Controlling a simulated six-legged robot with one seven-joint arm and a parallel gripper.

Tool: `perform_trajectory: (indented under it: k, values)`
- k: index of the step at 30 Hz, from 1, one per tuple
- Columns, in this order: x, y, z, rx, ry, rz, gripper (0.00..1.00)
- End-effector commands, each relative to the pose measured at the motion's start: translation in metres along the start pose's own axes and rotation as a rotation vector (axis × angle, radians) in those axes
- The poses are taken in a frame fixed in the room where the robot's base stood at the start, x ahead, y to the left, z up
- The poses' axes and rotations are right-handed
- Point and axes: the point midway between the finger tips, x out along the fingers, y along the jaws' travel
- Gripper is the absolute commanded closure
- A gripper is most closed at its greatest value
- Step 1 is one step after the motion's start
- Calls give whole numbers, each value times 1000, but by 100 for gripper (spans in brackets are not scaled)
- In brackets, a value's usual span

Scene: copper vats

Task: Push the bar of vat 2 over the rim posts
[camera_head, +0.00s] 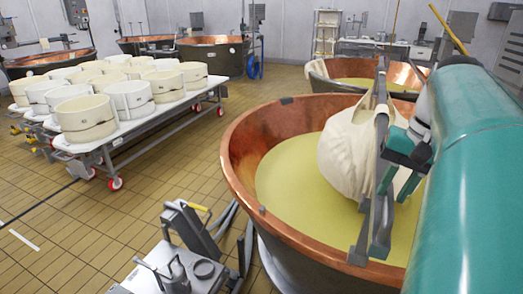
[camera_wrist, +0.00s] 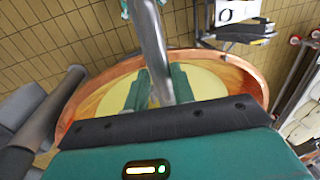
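The nearest copper vat (camera_head: 245,150) holds yellow liquid and fills the right of the head view; I cannot read a number on it. A grey bar (camera_head: 381,130) runs across it, and a pale cloth bundle (camera_head: 345,150) hangs beside the bar over the liquid. The bar's near end lies by the front rim, next to an upright grey piece (camera_head: 381,235). My gripper (camera_head: 400,165) is at the bar, partly hidden by my arm. In the wrist view, its teal fingers (camera_wrist: 159,90) stand apart with a grey bar (camera_wrist: 150,40) between them. Contact is unclear.
A wheeled table (camera_head: 130,145) with several white moulds stands at left. A grey metal fixture (camera_head: 185,255) is beside the vat's lower left. Another copper vat (camera_head: 318,75) is just behind, with more at the back.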

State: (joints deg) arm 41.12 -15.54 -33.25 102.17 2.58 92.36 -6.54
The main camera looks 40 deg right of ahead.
Motion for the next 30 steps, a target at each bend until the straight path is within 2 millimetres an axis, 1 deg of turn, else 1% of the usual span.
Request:
perform_trajectory:
  k: [1, 2, 3, 10, 14, 17, 20, 27, 30]
  values:
    - [-1, 3, 0, 7, 3, 2, 68]
    - [-1, 3, 0, 7, 4, 1, 62]
    - [-1, 3, 0, 7, 4, 1, 60]
    - [-1, 1, 0, 3, 3, -1, 60]
    - [-7, 0, -1, 3, 5, -1, 60]
    - [-20, 0, -1, 2, 6, -1, 60]
    - [-40, 0, -2, 3, 6, 1, 60]
    - [-94, 0, -1, 4, 6, 2, 60]
    - [-112, -1, -1, 4, 5, 3, 60]
